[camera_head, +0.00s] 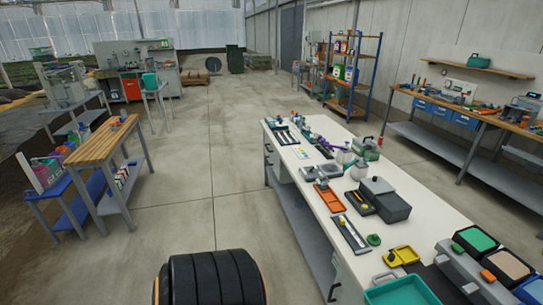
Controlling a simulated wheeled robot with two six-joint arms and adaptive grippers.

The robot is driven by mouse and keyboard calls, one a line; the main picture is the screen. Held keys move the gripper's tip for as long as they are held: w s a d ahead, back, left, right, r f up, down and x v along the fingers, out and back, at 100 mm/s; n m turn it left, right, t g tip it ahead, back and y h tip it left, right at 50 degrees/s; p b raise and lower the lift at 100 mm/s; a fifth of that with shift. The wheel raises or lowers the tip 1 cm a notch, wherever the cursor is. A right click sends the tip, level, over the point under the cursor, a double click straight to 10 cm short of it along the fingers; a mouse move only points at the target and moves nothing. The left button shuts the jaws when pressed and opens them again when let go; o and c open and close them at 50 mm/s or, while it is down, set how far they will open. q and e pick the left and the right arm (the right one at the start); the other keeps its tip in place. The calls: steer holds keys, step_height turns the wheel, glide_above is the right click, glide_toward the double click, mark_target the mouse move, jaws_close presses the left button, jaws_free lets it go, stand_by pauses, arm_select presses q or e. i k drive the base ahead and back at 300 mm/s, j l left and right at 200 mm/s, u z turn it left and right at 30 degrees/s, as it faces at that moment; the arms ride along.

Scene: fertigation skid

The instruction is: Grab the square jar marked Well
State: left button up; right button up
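I cannot make out a square jar marked Well. Labels are too small to read at this distance. The long white bench (425,207) to the right holds small pale vessels (344,156), a purple item (323,143) and an orange tray (328,199). Neither of my grippers is in view.
Open concrete floor (180,205) lies between the wooden table and the white bench. A workbench with blue drawers (440,112) and a shelving rack (353,75) stand along the right wall. A black ribbed round thing (212,280) fills the bottom centre.

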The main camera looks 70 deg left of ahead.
mark_target(322, 184)
steer(key=u, duration=1.7)
steer(key=i+j+z, duration=0.25)
steer(key=z, duration=0.15)
steer(key=i+j+z, duration=0.2)
steer(key=j+z, duration=0.15)
steer(key=i+j+z, duration=0.15)
steer(key=j+z, duration=0.25)
steer(key=l, duration=0.05)
